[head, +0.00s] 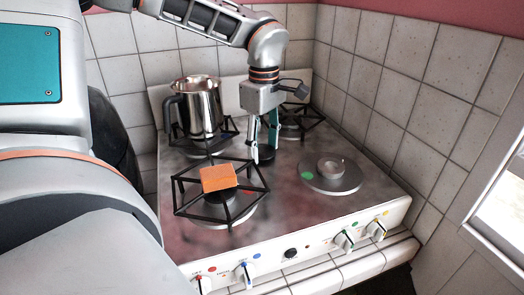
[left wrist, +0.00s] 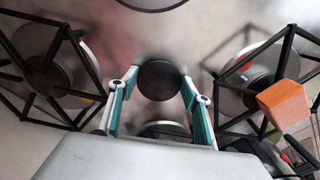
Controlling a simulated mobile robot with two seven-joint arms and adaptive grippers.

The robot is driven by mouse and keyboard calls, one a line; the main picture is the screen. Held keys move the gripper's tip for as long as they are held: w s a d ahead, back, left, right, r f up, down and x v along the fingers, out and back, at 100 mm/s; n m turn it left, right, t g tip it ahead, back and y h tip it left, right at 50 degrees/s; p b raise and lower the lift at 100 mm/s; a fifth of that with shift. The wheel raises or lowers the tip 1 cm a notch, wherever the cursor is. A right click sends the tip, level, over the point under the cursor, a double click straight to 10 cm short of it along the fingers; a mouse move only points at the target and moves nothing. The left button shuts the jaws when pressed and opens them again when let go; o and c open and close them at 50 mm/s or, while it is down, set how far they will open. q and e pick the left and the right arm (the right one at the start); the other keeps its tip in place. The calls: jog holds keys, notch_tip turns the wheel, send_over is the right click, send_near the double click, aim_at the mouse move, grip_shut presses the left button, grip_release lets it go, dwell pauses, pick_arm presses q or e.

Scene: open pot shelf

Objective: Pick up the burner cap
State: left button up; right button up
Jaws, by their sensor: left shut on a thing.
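The burner cap is a black round disc (left wrist: 160,80), seen between my left fingertips in the left wrist view. My left gripper (left wrist: 160,88) is shut on it, with one finger at each side. In the head view my left gripper (head: 264,154) points down over the middle of the stove top. The dark cap (head: 267,154) shows there partly hidden behind the fingers. I cannot tell whether the cap still touches the stove surface. My right gripper is in neither view.
The front right burner (head: 331,170) has no grate. An orange block (head: 218,177) rests on the front left grate (head: 190,204). A steel pot (head: 200,105) stands at the back left. Tiled walls (head: 400,85) close off the back and right.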

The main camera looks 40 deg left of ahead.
aim_at(264, 151)
pick_arm(q)
jog(key=shift+r, duration=0.1)
notch_tip(264, 151, up, 20)
jog(key=p, duration=0.2)
dwell(0.3)
